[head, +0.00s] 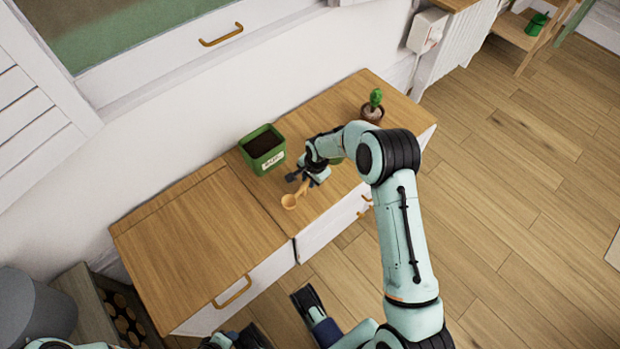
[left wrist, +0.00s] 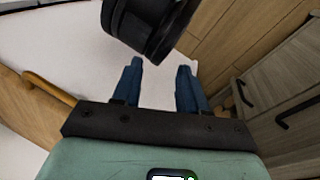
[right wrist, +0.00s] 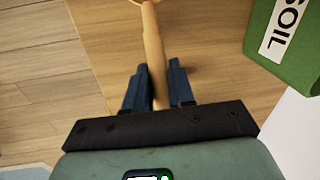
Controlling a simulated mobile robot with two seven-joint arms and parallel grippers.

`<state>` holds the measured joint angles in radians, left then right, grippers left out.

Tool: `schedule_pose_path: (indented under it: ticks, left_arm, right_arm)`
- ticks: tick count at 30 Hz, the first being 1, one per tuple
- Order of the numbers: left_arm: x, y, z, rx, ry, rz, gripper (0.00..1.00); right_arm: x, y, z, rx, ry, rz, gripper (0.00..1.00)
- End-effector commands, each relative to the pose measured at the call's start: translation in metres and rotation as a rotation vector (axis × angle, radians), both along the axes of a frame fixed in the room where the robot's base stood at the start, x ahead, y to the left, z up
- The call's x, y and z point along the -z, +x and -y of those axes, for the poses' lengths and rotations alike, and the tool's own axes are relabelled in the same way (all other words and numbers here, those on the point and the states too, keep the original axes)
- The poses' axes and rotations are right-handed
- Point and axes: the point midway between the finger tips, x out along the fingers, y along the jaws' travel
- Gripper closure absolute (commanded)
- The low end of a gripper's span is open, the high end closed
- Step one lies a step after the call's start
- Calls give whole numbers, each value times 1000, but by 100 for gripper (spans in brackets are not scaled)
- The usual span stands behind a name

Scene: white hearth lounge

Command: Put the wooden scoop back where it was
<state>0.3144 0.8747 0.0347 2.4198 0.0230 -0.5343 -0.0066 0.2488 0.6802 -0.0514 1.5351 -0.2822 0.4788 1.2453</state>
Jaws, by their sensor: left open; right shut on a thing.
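The wooden scoop (head: 289,202) has a small round bowl and a straight pale handle. My right gripper (head: 312,183) is over the wooden cabinet top, just right of and in front of the green soil box (head: 263,149). In the right wrist view, its blue fingers (right wrist: 157,66) are shut on the scoop handle (right wrist: 152,40), with the bowl cut off at the top edge. I cannot tell whether the scoop touches the wood. My left gripper (left wrist: 160,65) is open and empty in the left wrist view, away from the scoop.
A small potted cactus (head: 373,106) stands toward the cabinet's far right end. The left part of the cabinet top (head: 200,230) is bare. Floor is open to the right.

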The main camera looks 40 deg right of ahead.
Motion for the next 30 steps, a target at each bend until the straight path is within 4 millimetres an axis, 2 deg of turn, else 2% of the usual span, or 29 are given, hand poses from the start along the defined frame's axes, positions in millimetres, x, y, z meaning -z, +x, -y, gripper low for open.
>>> schedule_pose_path:
  ticks: [5,6,8,17,20,23,30]
  left_arm:
    - [3,2,-1,-2,3,6,57]
    - [3,3,-1,-3,3,8,57]
    - [2,3,-1,-2,3,7,57]
    - [1,2,-1,-2,2,5,57]
    - [-2,-2,1,2,-2,-4,57]
    - [-6,-6,3,8,-9,-17,57]
    - [-21,-25,12,28,-33,-66,57]
  right_arm:
    - [3,0,0,0,0,0,100]
    - [3,0,0,0,1,0,70]
    - [3,0,0,0,1,0,51]
    - [2,0,0,0,0,0,51]
    - [-4,0,0,0,0,1,51]
    - [-20,-2,0,1,0,3,51]
    - [-73,-11,2,0,0,4,51]
